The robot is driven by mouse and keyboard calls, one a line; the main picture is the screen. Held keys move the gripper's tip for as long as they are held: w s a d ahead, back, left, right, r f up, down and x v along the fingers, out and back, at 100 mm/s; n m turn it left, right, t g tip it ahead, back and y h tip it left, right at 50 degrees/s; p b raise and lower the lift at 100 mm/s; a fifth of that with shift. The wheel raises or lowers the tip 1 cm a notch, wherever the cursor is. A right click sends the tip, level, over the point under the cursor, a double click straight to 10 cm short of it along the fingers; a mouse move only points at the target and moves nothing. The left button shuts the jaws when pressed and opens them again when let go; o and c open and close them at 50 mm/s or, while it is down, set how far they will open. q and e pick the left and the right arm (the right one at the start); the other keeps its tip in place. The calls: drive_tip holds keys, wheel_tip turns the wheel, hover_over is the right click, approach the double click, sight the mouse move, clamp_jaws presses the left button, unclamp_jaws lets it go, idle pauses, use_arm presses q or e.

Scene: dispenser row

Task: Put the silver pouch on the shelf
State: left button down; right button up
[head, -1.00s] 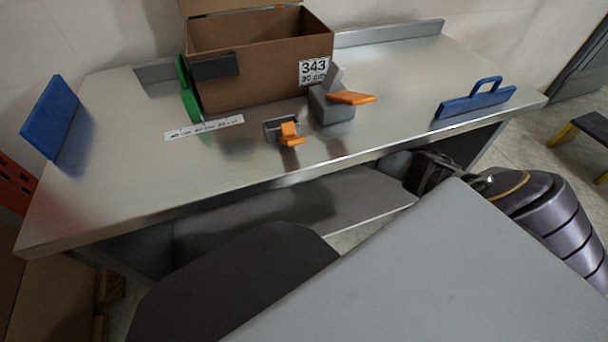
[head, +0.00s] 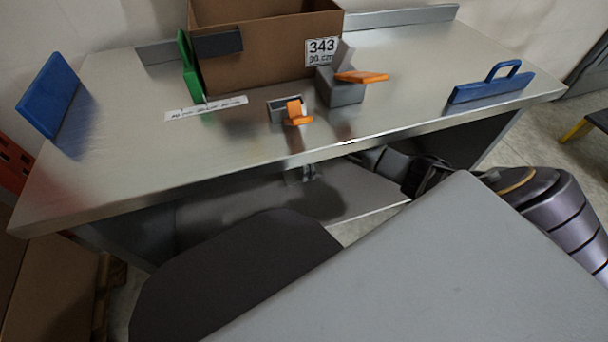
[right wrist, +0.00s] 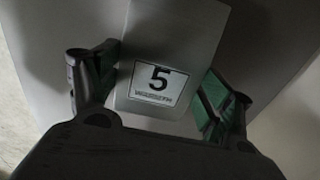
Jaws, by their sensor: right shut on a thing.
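In the head view my right arm reaches in from the right under the tabletop. A small grey part, probably my right gripper (head: 303,173), shows just below the front edge, above the lower shelf (head: 365,200). The tabletop hides most of it, and I cannot make out the pouch there. My left gripper is not in view.
The metal tabletop (head: 130,150) overhangs the shelf. On it are a cardboard box (head: 270,55) marked 343, a grey dispenser with an orange lever (head: 362,77), a smaller orange-levered piece (head: 297,118), a green plate (head: 190,68) and a blue handled piece (head: 490,88).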

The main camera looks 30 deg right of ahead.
drive_tip(key=shift+f+b, duration=0.8)
drive_tip(key=shift+f, duration=1.05)
drive_tip(key=shift+f, duration=0.1)
drive_tip(key=o, duration=1)
drive_tip(key=shift+r+p, duration=1.65)
drive_tip(key=shift+r, duration=2.25)
